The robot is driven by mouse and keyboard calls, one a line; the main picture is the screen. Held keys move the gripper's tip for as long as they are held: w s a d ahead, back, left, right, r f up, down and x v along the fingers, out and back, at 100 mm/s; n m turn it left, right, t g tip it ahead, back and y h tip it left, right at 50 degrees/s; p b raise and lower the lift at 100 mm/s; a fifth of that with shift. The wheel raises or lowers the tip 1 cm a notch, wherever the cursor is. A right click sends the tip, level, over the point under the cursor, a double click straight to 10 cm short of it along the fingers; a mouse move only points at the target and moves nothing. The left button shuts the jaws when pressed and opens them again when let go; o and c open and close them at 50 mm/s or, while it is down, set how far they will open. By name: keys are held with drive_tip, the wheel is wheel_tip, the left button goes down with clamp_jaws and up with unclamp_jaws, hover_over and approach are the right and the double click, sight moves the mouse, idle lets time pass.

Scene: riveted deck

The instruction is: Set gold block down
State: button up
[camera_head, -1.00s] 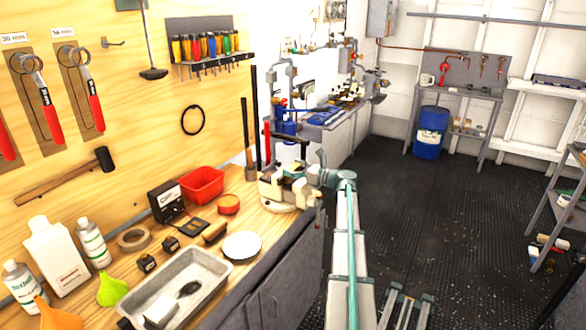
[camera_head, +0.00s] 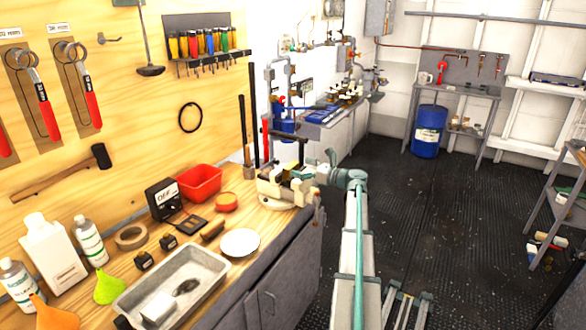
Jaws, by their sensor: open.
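My gripper (camera_head: 318,172) is small in view at the bench's far right corner, on the end of my arm reaching up from the bottom. It is open, beside the right side of a cream-coloured vise (camera_head: 283,194) that has dark parts on top. I cannot surely make out the gold block. A pale yellowish patch shows among the dark parts on the vise, too small to tell whether it is the block or part of the vise.
The wooden bench holds a red bin (camera_head: 200,183), a black meter (camera_head: 163,198), a white plate (camera_head: 240,243) and a metal tray (camera_head: 172,285). Dark upright bars stand behind the vise.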

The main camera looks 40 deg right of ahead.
drive_tip(key=b+v, duration=0.1)
drive_tip(key=v, duration=0.6)
drive_tip(key=shift+s+d, duration=0.15)
drive_tip(key=shift+s, duration=0.2)
